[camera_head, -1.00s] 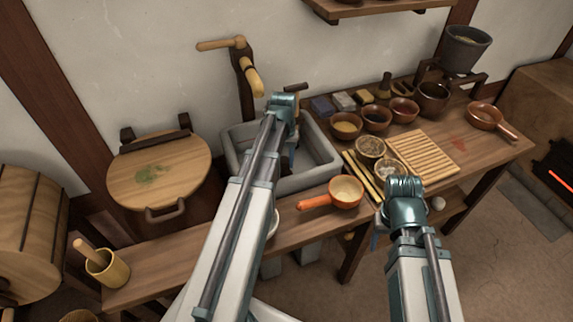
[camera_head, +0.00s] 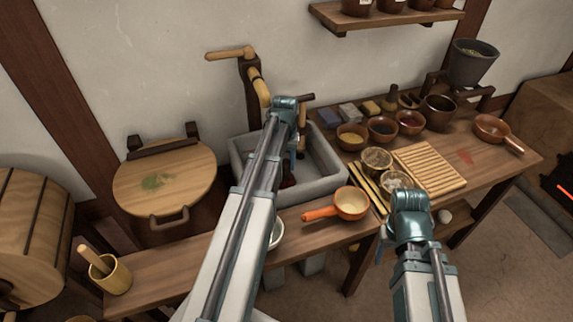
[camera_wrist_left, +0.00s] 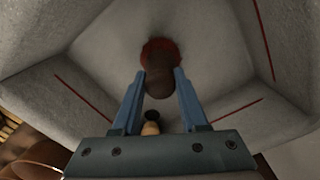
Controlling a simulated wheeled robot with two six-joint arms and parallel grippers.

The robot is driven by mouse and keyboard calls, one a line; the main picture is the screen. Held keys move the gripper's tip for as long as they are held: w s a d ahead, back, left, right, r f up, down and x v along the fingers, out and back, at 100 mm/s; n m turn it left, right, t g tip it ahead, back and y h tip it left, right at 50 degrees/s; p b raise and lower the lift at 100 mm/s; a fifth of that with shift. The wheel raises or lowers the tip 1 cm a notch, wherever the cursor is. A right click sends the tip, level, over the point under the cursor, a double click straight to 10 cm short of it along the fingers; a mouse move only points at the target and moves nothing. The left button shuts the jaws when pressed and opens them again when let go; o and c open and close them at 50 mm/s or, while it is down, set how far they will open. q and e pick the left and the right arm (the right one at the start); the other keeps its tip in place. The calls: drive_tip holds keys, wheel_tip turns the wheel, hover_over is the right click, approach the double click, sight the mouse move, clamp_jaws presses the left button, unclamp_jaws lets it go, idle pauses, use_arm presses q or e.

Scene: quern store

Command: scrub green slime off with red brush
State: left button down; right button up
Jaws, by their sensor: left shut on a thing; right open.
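Green slime (camera_head: 157,182) is a smeared patch on a round wooden lid (camera_head: 190,168) at the left in the head view. The red brush (camera_wrist_left: 160,47) is in the left wrist view, with its brown handle between my left fingers and its red head beyond them, over the grey stone basin (camera_wrist_left: 215,50). My left gripper (camera_wrist_left: 160,78) is shut on that handle. In the head view my left arm reaches over the basin and largely hides gripper and brush; a dark red bit shows beside it. My right gripper (camera_head: 383,243) is open at the table's front edge, partly hidden by its wrist.
Several bowls, a slatted board (camera_head: 430,167) and small blocks crowd the right table. A wooden spout (camera_head: 231,53) rises behind the basin. A cup with a pestle (camera_head: 110,275) stands front left.

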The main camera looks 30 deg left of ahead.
use_arm(q)
drive_tip(key=shift+w+a, duration=1.3)
drive_tip(key=shift+a, duration=0.05)
drive_tip(key=shift+f, duration=0.1)
drive_tip(key=shift+s, duration=0.15)
drive_tip(key=shift+s+d, duration=0.6)
drive_tip(key=shift+s, duration=0.1)
drive_tip(key=shift+s+d, duration=0.45)
drive_tip(key=shift+s, duration=0.2)
drive_tip(key=shift+s+d, duration=0.1)
drive_tip(key=shift+d, duration=0.15)
